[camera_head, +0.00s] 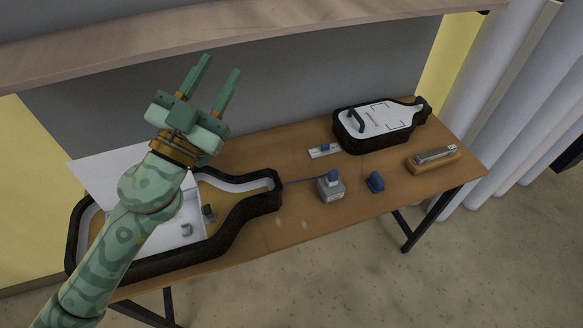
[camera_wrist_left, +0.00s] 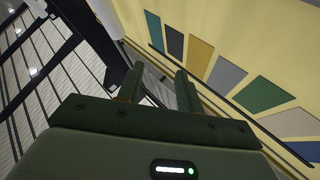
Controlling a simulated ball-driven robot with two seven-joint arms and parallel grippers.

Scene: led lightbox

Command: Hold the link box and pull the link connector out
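A small grey box (camera_head: 331,188), which looks like the link box, stands on the wooden table near its front edge. A blue connector (camera_head: 333,175) sits at its top, and a dark cable runs left from the box. I cannot tell how deep the connector is seated. My left gripper (camera_head: 213,83) is raised over the left part of the table, fingers pointing up, open and empty, well away from the box. The left wrist view shows its two spread fingers (camera_wrist_left: 158,85) with nothing between them. My right gripper is in neither view.
A separate blue piece (camera_head: 375,182) lies right of the box. A white strip with a blue part (camera_head: 325,151) lies behind. A black-rimmed case (camera_head: 262,203) stands left, another (camera_head: 347,139) at the back right. A silver-topped wooden block (camera_head: 433,159) is at the right. A shelf (camera_head: 230,27) hangs above.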

